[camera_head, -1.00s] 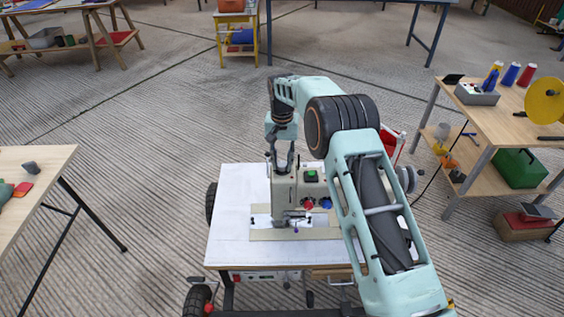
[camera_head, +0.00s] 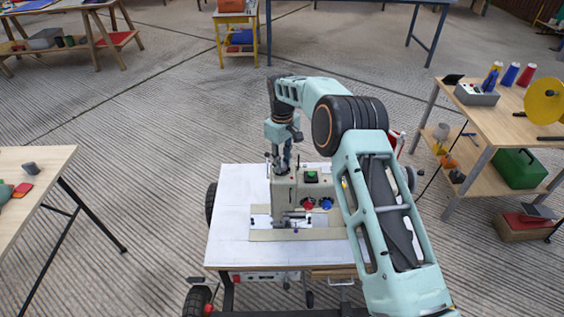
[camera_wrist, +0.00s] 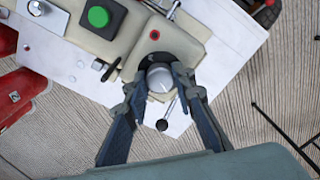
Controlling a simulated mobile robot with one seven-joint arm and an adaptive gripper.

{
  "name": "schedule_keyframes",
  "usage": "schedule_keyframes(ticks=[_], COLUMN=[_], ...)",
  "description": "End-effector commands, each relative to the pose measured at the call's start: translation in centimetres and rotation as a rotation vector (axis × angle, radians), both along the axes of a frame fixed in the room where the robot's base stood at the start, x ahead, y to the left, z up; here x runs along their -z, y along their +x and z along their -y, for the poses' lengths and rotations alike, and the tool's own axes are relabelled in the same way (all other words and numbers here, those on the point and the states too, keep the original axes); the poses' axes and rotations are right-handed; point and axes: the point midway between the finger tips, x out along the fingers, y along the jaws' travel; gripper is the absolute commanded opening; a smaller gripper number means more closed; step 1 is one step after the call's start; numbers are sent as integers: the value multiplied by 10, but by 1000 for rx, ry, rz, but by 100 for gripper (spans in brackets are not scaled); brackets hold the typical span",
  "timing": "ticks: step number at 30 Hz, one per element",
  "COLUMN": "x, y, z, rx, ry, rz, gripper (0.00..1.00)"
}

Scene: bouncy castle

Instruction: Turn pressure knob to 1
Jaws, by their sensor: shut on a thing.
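The sewing machine (camera_head: 284,205) stands on a white wheeled table (camera_head: 228,230). In the wrist view, its cream body (camera_wrist: 90,30) crosses the top. A round silver knob (camera_wrist: 159,78) sits on a dark base at the end of the body. My gripper (camera_wrist: 160,82) has one dark finger on each side of the knob and is shut on it. In the head view my gripper (camera_head: 280,162) points down at the top of the machine; the knob is hidden there. I cannot read any scale or number around the knob.
A green button (camera_wrist: 98,16) in a black housing is on the machine body. A thin lever with a black ball (camera_wrist: 162,125) lies just beside the knob, between the fingers. Side tables stand left (camera_head: 30,165) and right (camera_head: 510,130).

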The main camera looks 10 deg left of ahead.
Motion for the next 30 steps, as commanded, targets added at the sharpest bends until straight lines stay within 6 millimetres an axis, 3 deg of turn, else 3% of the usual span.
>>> schedule_keyframes(ticks=[30], x=[-1], y=[2], z=[0], rx=[-890], ry=[1], rz=[2], gripper=[0])
